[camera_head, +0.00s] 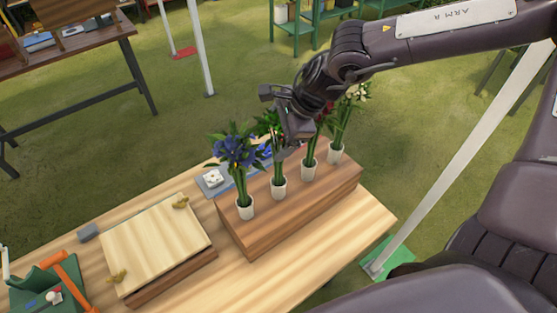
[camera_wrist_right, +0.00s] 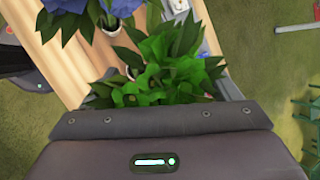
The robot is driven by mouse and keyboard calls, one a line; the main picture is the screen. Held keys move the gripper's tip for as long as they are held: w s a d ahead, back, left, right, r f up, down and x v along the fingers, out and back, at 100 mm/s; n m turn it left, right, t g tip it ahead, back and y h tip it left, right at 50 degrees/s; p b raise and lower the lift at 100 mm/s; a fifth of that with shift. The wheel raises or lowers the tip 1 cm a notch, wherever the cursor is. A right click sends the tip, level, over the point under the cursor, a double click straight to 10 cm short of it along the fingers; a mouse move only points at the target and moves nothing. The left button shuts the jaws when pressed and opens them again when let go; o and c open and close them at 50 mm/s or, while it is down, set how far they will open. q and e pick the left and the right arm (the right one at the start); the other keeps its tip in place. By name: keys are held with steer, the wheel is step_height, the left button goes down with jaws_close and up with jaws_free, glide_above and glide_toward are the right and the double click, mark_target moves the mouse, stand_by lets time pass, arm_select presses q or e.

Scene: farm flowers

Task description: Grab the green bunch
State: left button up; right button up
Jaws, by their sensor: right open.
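The green bunch (camera_wrist_right: 170,68) fills the middle of the right wrist view, its leaves close against the front of my right gripper. In the head view, its stems (camera_head: 278,168) stand upright in the second white cup from the left, and my right gripper (camera_head: 281,145) is at its upper part, partly hiding it. My right gripper is open. Its fingertips are hidden in the wrist view, so I cannot tell whether the leaves lie between them. My left gripper is not in view.
A blue bunch (camera_head: 238,150) stands close on the left, and two more bunches stand to the right, one with white flowers (camera_head: 357,92). Their cups stand on a wooden block (camera_head: 300,212).

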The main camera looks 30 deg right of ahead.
steer(key=c, duration=1.4)
steer(key=shift+r, duration=0.1)
